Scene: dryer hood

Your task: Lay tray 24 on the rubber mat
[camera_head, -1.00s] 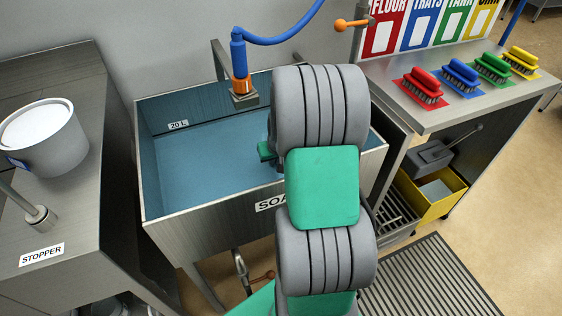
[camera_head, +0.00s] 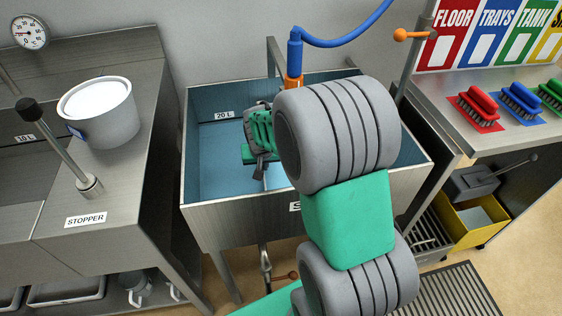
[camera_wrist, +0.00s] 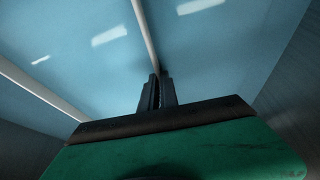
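My gripper (camera_head: 262,160) reaches down into the steel sink (camera_head: 204,120) at the centre of the head view, partly hidden by my arm. In the wrist view its two dark fingers (camera_wrist: 157,92) are close together with a narrow dark gap. A thin pale bar (camera_wrist: 145,32) runs to the fingertips against the blue water; I cannot tell whether it is between them or behind them. A second pale bar (camera_wrist: 40,90) lies at left. I see no number 24, so I cannot identify tray 24. A ribbed dark mat (camera_head: 455,290) lies on the floor at lower right; its material is unclear.
The left counter holds a grey bucket (camera_head: 100,115) and a stopper lever (camera_head: 62,150); shallow trays (camera_head: 66,291) are stored underneath. A blue hose (camera_head: 345,32) hangs over the sink. Brushes (camera_head: 479,105) line the right bench, above a yellow bin (camera_head: 470,225).

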